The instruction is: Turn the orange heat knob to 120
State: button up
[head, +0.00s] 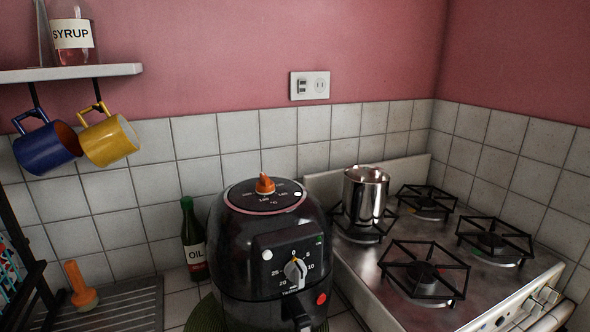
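The orange heat knob (265,184) sits on the top of a black air fryer (240,262) in the middle of the head view. A dial with printed temperature numbers surrounds the knob, but the numbers are too small for me to read its setting surely. The knob stands free, with nothing touching it. On the fryer's front is a grey timer knob (295,270) with a number scale, above the basket handle (298,312). My gripper is not in view.
A stove (400,290) with a steel pot (366,195) stands to the right. A green oil bottle (193,240) stands behind left of the fryer. Blue (45,147) and yellow (109,141) mugs hang under a shelf (70,73) at upper left. The space above the fryer is clear.

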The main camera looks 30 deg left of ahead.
aim_at(266, 186)
jog(key=i+l+u, duration=0.15)
jog(key=l+u, duration=0.15)
jog(key=u, duration=0.15)
jog(key=i+l+u, duration=0.1)
jog(key=l+u, duration=0.2)
jog(key=u, duration=0.2)
